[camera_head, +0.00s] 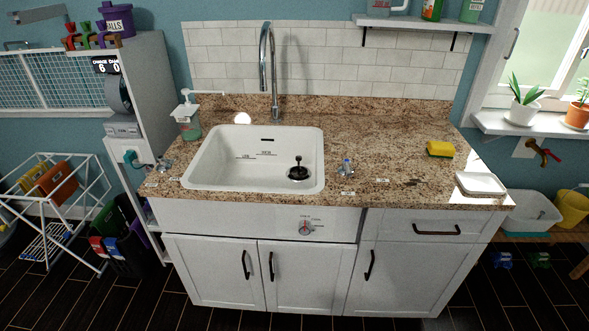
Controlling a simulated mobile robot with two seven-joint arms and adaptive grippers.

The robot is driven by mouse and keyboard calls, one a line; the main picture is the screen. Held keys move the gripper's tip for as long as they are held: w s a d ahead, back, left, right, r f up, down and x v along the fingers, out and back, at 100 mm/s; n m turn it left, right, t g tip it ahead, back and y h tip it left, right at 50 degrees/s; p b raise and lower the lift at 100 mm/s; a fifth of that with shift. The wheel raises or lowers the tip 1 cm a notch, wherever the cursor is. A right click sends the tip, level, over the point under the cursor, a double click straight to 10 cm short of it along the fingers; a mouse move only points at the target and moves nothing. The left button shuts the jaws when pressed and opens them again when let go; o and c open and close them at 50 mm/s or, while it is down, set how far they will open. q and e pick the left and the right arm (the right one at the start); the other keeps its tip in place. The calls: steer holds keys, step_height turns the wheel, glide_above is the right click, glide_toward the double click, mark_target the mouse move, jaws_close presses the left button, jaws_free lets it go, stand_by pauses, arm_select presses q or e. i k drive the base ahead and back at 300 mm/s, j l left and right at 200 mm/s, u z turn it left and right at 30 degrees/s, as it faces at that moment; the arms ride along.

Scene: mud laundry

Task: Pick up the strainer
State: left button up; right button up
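The likely strainer (298,170) is a small dark piece with an upright black knob. It sits at the drain in the right part of the white sink (215,170). It is small in the head view, so its mesh or basket cannot be made out. Neither of my grippers is in view.
A tall chrome faucet (264,70) rises behind the sink. A soap dispenser (188,118) stands at its left. On the granite counter (385,150) are a yellow sponge (440,149) and a white dish (481,184). A drying rack (65,205) stands at the left.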

mark_target(297, 172)
steer(key=i+j, duration=0.15)
steer(key=j, duration=0.3)
steer(key=i+j+z, duration=0.1)
steer(key=j, duration=0.35)
steer(key=i+j, duration=0.2)
steer(key=j, duration=0.25)
steer(key=i+j+z, duration=0.1)
steer(key=j, duration=0.4)
steer(key=i+j, duration=0.15)
steer(key=j, duration=0.3)
steer(key=i+j+z, duration=0.1)
steer(key=j, duration=0.4)
steer(key=i+j, duration=0.1)
steer(key=j, duration=0.35)
